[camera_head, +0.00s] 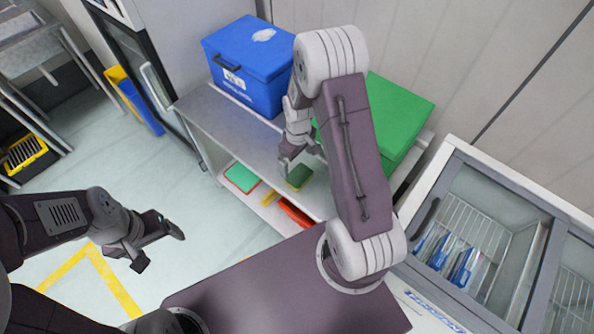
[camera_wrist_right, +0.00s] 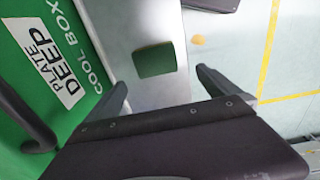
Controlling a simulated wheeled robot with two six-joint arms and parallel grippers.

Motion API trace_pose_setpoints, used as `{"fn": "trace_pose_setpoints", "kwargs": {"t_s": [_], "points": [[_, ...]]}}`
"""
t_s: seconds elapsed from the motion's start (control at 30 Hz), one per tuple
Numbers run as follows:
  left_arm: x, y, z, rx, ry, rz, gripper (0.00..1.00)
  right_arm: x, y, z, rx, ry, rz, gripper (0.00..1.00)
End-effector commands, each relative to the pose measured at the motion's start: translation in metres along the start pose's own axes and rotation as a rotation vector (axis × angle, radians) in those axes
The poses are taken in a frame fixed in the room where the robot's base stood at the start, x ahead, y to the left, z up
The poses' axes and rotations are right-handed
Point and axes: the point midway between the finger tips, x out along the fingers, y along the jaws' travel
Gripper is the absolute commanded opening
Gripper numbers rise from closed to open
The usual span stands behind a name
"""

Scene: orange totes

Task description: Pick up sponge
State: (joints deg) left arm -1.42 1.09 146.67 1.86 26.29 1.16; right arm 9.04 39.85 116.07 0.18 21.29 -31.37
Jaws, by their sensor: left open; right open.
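The sponge (camera_head: 299,176), dark green with a yellow edge, lies near the front edge of the grey metal table (camera_head: 222,121). In the right wrist view the sponge (camera_wrist_right: 156,61) lies flat on the metal surface, ahead of and between my fingers. My right gripper (camera_head: 301,160) is open and empty, close to the sponge in the head view; its fingers also show in the right wrist view (camera_wrist_right: 162,86). They appear apart from the sponge. My left gripper (camera_head: 159,249) is open and empty, over the floor at the lower left, away from the table.
A blue cool box (camera_head: 245,62) stands on the table to the left. A green cool box (camera_head: 398,112) stands at the right, beside my right gripper. Below the table edge are a green-and-red item (camera_head: 242,178) and an orange-red item (camera_head: 295,213). A glass-topped freezer (camera_head: 480,225) is at the right.

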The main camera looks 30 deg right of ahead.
Motion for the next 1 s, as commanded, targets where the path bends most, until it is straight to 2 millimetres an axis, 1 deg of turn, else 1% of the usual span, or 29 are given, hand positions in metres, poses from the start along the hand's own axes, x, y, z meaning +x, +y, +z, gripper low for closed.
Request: {"fn": "trace_pose_setpoints", "kwargs": {"t_s": [0.03, 0.1, 0.2, 0.33, 0.53, 0.67, 0.77, 0.9, 1.0], "points": [[-0.015, 0.0, -0.002, 0.0, 0.0, 0.0, 0.79, -0.002, 0.005, 0.003, 0.001, -0.017, -0.009, 1.0], [-0.022, 0.0, -0.002, 0.0, 0.0, 0.0, 0.79, 0.005, 0.009, 0.006, -0.004, -0.033, -0.018, 1.0], [-0.024, 0.001, -0.002, 0.0, 0.0, 0.0, 0.79, 0.013, 0.013, 0.008, -0.005, -0.043, -0.024, 1.0], [-0.023, 0.0, -0.002, 0.0, 0.0, 0.0, 0.79, 0.02, 0.012, 0.009, -0.007, -0.045, -0.026, 1.0], [-0.03, 0.001, -0.003, 0.0, 0.0, 0.0, 0.79, 0.049, 0.011, 0.01, -0.006, -0.045, -0.026, 1.0], [-0.03, 0.001, -0.003, 0.0, 0.0, 0.0, 0.79, 0.055, 0.011, 0.009, -0.006, -0.042, -0.024, 1.0], [-0.035, 0.001, -0.004, 0.0, 0.0, 0.0, 0.79, 0.061, 0.011, 0.009, -0.006, -0.045, -0.026, 1.0], [-0.045, 0.001, -0.005, 0.0, 0.0, 0.0, 0.79, 0.084, 0.01, 0.006, -0.006, -0.045, -0.026, 1.0], [-0.046, 0.001, -0.005, 0.0, 0.0, 0.0, 0.79, 0.1, 0.01, 0.007, -0.006, -0.044, -0.026, 1.0]]}}
